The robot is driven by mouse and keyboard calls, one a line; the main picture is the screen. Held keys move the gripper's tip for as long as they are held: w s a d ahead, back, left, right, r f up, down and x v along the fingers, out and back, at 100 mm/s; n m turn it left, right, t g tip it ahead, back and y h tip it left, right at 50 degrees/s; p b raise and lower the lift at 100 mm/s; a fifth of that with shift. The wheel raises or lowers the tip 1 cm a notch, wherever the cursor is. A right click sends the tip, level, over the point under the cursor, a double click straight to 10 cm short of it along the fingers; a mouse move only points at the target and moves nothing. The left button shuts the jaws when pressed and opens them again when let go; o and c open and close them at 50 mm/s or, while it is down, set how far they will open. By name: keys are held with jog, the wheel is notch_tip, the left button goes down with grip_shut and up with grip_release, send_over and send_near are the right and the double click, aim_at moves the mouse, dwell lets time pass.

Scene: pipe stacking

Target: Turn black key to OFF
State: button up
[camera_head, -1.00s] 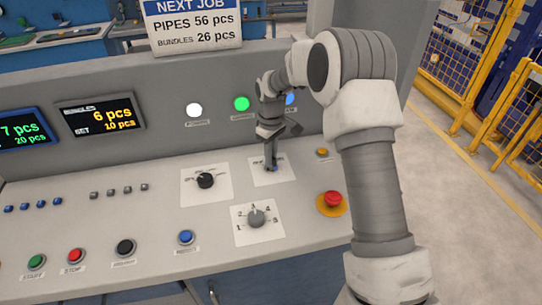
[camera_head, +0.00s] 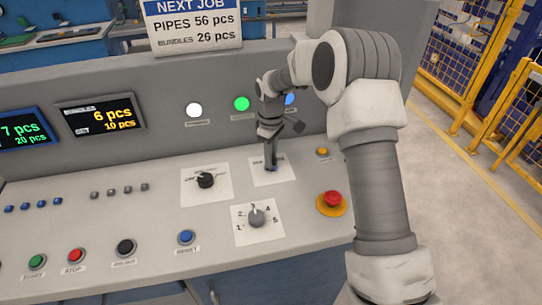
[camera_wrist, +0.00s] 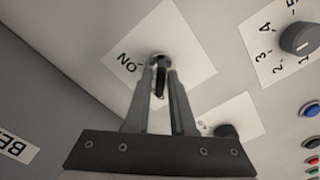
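The black key (camera_wrist: 160,82) stands in a round metal lock (camera_wrist: 158,61) on a white plate (camera_head: 284,174) marked ON, which also shows in the wrist view (camera_wrist: 195,53). The fingers of my gripper (camera_wrist: 162,75) are close together, one on each side of the key, and appear shut on it. In the head view my gripper (camera_head: 271,167) points down at this plate and hides the key. The part of the plate's lettering behind my fingers is hidden.
A black rotary knob (camera_head: 205,181) is just left, and a grey numbered dial (camera_head: 257,217) sits in front. A red emergency button (camera_head: 333,199) and a small yellow button (camera_head: 322,152) are to the right. The upright panel (camera_head: 165,125) rises behind my gripper.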

jog(key=shift+o, duration=1.3)
notch_tip(320, 180, up, 17)
jog(key=shift+r+p, duration=0.2)
jog(key=shift+p, duration=0.15)
